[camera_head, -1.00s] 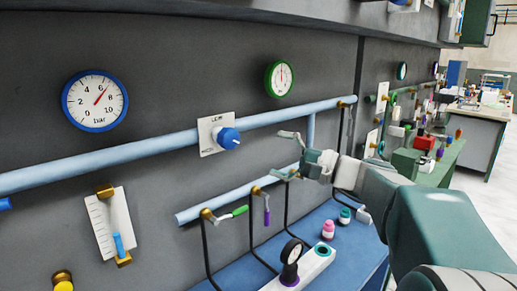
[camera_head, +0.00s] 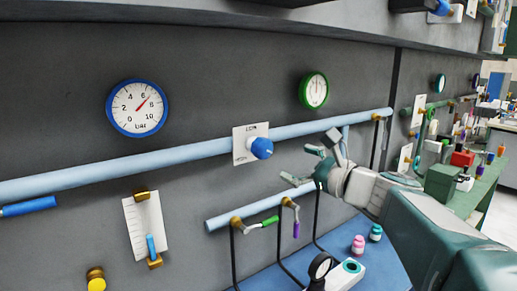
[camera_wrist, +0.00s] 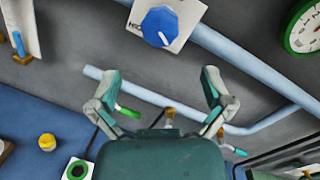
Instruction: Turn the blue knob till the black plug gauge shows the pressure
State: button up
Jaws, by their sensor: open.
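The blue knob (camera_head: 262,148) sits on a white plate on the grey wall, at the light-blue upper pipe. It also shows at the top of the wrist view (camera_wrist: 160,27), with a white pointer line. My gripper (camera_head: 305,166) is open and empty, to the right of the knob and slightly lower, apart from it. In the wrist view its spread fingers (camera_wrist: 162,78) are below the knob in the picture. The black plug gauge (camera_head: 320,267) stands on a white block at the bottom edge of the head view; its reading is too small to tell.
A blue-rimmed bar gauge (camera_head: 137,108) hangs left of the knob; a green-rimmed gauge (camera_head: 314,91) hangs to the right. The lower pipe (camera_head: 260,208) carries small green and purple handled valves. Pink (camera_head: 358,245) and teal-capped (camera_head: 375,233) bottles stand on the blue bench.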

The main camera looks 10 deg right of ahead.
aim_at(266, 150)
jog(key=w+a+m, duration=0.1)
jog(key=w+m, duration=0.1)
jog(key=w, duration=0.1)
jog(key=w+a+m+h, duration=0.1)
jog(key=w+a+m, duration=0.1)
jog(key=w, duration=0.1)
jog(key=w+a+m+h, duration=0.1)
jog(key=w+a+m, duration=0.1)
jog(key=w+m, duration=0.1)
jog(key=shift+w+a+r+t, duration=0.1)
jog(key=shift+a+r+t, duration=0.15)
jog(key=shift+t, duration=0.15)
jog(key=shift+c, duration=0.3)
jog(key=shift+d, duration=0.1)
jog(key=c, duration=1.1)
